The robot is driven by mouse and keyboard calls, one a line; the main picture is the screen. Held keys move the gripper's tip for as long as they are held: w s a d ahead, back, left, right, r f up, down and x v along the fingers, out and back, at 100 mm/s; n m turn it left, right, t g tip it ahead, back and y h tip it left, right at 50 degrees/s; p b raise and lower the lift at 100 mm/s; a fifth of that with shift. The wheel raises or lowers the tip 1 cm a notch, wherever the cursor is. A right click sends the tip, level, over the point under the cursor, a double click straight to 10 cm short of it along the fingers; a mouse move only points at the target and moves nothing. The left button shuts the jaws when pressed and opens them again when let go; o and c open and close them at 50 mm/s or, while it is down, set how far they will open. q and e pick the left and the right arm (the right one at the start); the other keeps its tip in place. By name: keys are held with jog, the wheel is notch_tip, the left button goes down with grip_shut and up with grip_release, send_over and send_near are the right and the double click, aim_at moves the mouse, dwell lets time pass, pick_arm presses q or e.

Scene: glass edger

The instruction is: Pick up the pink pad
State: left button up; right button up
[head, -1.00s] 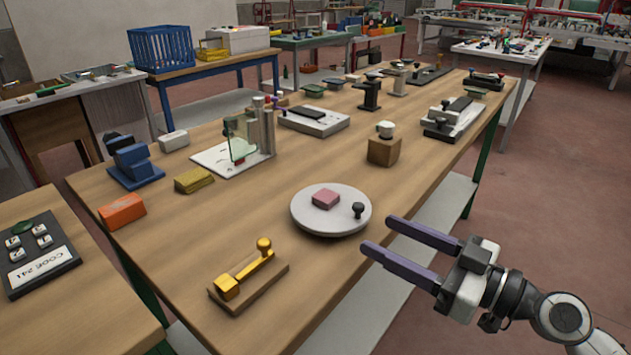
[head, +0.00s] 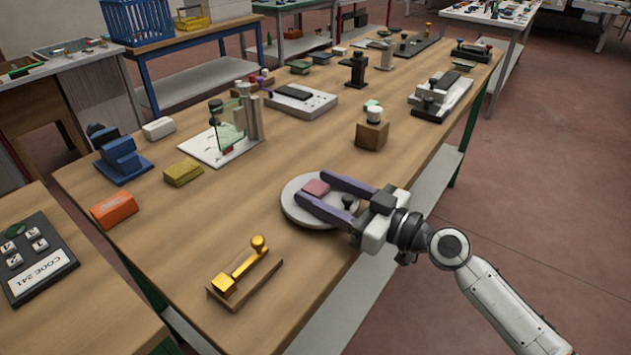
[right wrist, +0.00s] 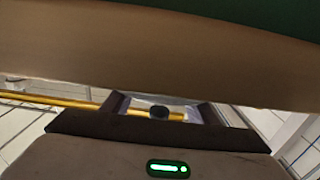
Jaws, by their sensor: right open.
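The pink pad (head: 316,187) lies on a round pale disc (head: 290,203) on the wooden table. My right gripper (head: 310,188) is open over the disc, with its two purple fingers reaching in from the right. The pad shows between the fingertips, one on its far side and one on its near side; I cannot tell whether they touch it. A dark knob (head: 348,202) on the disc stands between the fingers, nearer the palm. The right wrist view does not clearly show the pad. My left gripper is not in view.
A yellow-handled tool on a wooden block (head: 265,280) lies in front of the disc. A wooden block with a white knob (head: 372,134) stands behind it. An orange block (head: 114,208) and a yellow block (head: 183,172) are at the left. The table between them is clear.

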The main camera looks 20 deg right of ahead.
jog(key=shift+w+a, duration=0.35)
jog(key=shift+w, duration=0.1)
jog(key=c, duration=1.1)
